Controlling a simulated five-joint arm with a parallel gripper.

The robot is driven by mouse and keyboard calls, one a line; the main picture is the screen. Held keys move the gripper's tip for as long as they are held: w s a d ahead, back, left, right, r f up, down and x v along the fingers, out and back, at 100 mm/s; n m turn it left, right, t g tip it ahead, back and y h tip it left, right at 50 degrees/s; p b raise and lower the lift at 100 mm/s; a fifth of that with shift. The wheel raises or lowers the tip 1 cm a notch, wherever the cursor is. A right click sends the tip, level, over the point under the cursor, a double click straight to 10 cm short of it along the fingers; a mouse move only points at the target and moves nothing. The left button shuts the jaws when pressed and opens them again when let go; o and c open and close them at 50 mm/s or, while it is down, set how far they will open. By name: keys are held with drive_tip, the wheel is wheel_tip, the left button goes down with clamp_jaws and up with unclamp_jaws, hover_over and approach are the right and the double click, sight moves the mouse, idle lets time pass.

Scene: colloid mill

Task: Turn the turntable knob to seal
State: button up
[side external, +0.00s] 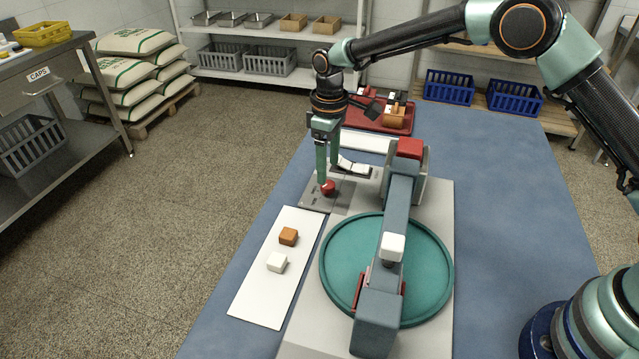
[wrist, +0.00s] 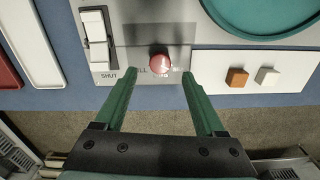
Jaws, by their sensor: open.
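The red knob (side external: 328,187) sits on a grey panel (side external: 314,200) with printed labels, left of the teal turntable (side external: 435,275). In the wrist view the knob (wrist: 160,63) shows a small pale mark on top, too small to read its direction. Letters ending in "LL" are left of it; other lettering nearby is partly hidden or unreadable. My gripper (side external: 327,173) points down over the knob with its fingers apart. In the wrist view the gripper (wrist: 160,73) has one green fingertip on each side of the knob, with gaps showing and nothing held.
White rocker switches (side external: 352,167) stand beside the knob; "SHUT" is printed near them. A grey arm (side external: 396,220) with a white block (side external: 392,247) spans the turntable. An orange cube (side external: 288,236) and white cube (side external: 277,262) lie on a white board (side external: 254,300). A red tray (side external: 385,120) is behind.

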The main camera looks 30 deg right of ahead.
sight(328, 184)
wheel_tip(328, 184, up, 8)
drive_tip(key=shift+f, duration=0.15)
idle(0.3)
drive_tip(key=s+d+r+m+t, duration=0.3)
drive_tip(key=s+d+r+m, duration=0.1)
drive_tip(key=s+d+r, duration=0.7)
drive_tip(key=s+d+m+t, duration=0.2)
drive_tip(key=s+d+m, duration=0.1)
drive_tip(key=s, duration=0.9)
drive_tip(key=shift+d+f+m+t, duration=0.3)
drive_tip(key=shift+d+f, duration=0.05)
drive_tip(key=shift+d, duration=0.3)
